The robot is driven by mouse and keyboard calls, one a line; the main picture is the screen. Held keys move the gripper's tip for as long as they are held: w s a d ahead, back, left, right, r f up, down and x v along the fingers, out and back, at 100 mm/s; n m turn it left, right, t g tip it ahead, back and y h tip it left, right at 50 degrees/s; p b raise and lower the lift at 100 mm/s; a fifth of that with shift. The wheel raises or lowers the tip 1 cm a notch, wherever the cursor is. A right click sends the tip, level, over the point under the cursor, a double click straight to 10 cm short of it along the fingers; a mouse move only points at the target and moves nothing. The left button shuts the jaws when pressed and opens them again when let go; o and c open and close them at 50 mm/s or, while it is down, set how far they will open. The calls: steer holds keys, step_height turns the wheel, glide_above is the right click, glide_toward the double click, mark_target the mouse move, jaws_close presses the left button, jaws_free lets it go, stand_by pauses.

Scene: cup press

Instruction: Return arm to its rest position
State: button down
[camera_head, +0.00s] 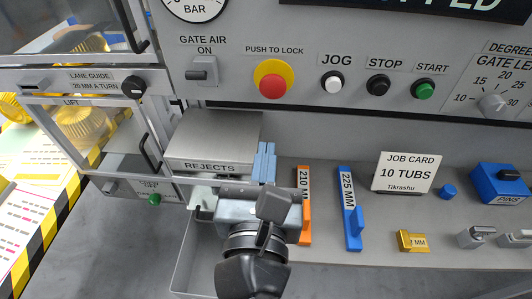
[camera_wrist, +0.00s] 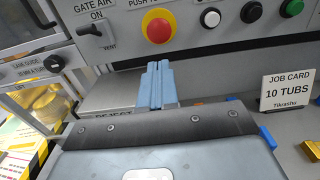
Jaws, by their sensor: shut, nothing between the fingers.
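My gripper (camera_head: 265,163) is shut, its two light blue fingers pressed together with nothing between them. In the head view it reaches up from the lower middle, in front of the right edge of the grey REJECTS box (camera_head: 212,145). In the wrist view the fingers (camera_wrist: 157,82) point toward the control panel, below the red emergency button. I cannot tell whether the fingertips touch the box. My arm covers part of the tray below and some of the shelf.
The control panel (camera_head: 360,110) stands behind, with a red button (camera_head: 272,87). On the shelf are an orange 210 gauge (camera_head: 305,225), a blue 225 gauge (camera_head: 350,215), a job card (camera_head: 403,172), a yellow block (camera_head: 413,241) and a blue PINS box (camera_head: 498,184). Glazed doors stand left.

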steer(key=shift+d, duration=0.1)
steer(key=s+d+f+n+t+h, duration=0.1)
steer(key=s+d+n+h, duration=0.1)
steer(key=s+d+n, duration=0.55)
steer(key=s+d+n+t+h, duration=0.1)
steer(key=s+d+n+t, duration=0.3)
steer(key=d, duration=0.6)
steer(key=s+d+f+n+g+y, duration=0.1)
steer(key=s+d+f+n+g, duration=0.1)
steer(key=s+n, duration=0.6)
steer(key=s+d+f+n+g+y, duration=0.2)
steer(key=s+f+n+g, duration=0.3)
steer(key=n, duration=1.2)
steer(key=s+d+g, duration=0.1)
steer(key=s, duration=0.3)
steer(key=shift+s+d+y, duration=0.15)
steer(key=shift+s+y, duration=0.1)
steer(key=shift+y, duration=0.05)
